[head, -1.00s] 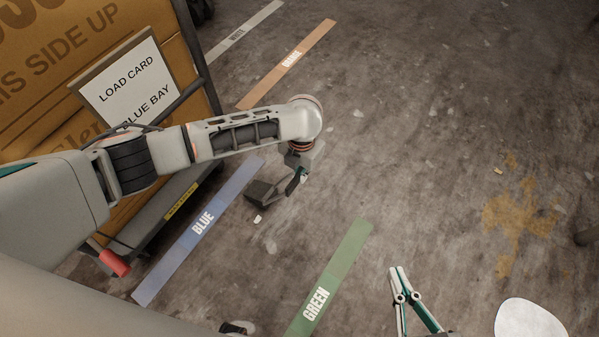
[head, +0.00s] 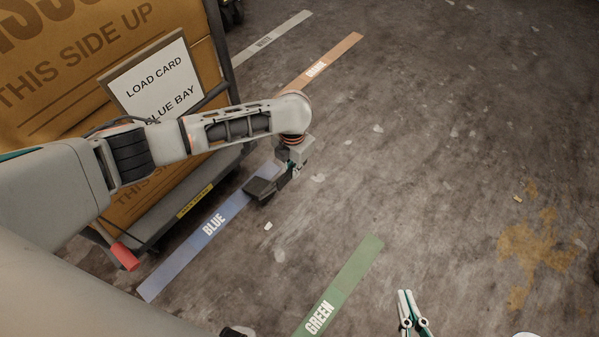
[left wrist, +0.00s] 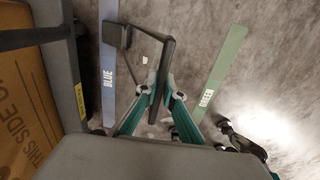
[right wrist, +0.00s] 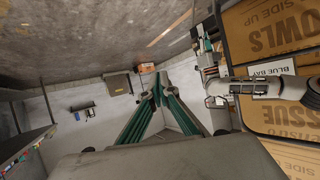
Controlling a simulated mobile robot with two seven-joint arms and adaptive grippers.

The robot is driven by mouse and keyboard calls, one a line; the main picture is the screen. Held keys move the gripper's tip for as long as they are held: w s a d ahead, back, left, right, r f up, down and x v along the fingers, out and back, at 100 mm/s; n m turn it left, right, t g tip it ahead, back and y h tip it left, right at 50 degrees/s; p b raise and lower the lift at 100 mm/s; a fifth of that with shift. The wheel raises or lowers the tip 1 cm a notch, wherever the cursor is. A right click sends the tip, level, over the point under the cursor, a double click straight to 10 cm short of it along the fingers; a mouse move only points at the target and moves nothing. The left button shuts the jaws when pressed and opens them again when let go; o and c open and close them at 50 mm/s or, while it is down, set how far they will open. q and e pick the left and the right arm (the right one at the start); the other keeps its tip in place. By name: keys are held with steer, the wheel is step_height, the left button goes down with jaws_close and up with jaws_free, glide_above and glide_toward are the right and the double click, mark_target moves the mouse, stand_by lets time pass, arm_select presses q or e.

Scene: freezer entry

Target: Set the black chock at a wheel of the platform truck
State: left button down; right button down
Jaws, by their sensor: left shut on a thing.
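The black chock (head: 260,190) hangs from my left gripper (head: 292,172) and overlaps the far end of the blue floor strip in the head view. In the left wrist view my left gripper (left wrist: 157,92) is shut on the chock's dark upright part, and its block (left wrist: 114,36) lies to the left. I cannot tell whether the chock touches the floor. The platform truck (head: 195,205) stands to the left, loaded with brown cartons; its near-corner wheel is dark and partly hidden under the deck. My right gripper (head: 406,296) is empty, and its fingertips meet in the right wrist view (right wrist: 156,86).
A blue strip (head: 180,265) runs beside the truck. A green strip (head: 362,262) lies to its right and an orange strip (head: 335,55) lies beyond. The floor to the right is clear, with a rusty stain.

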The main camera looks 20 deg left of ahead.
arm_select(q)
steer(key=w+a, duration=0.2)
steer(key=a, duration=0.5)
steer(key=shift+w+a+f+b, duration=0.15)
steer(key=shift+w+f+b, duration=0.2)
steer(key=shift+w+b, duration=0.1)
arm_select(e)
steer(key=shift+w+a+r, duration=0.15)
steer(key=shift+a+r, duration=0.1)
steer(key=shift+a, duration=0.1)
arm_select(q)
steer(key=shift+s+f, duration=0.1)
steer(key=shift+f, duration=0.1)
arm_select(e)
steer(key=shift+f, duration=0.15)
arm_select(q)
steer(key=c, duration=2.1)
jaws_free()
steer(key=shift+f, duration=0.1)
arm_select(e)
steer(key=shift+m, duration=0.3)
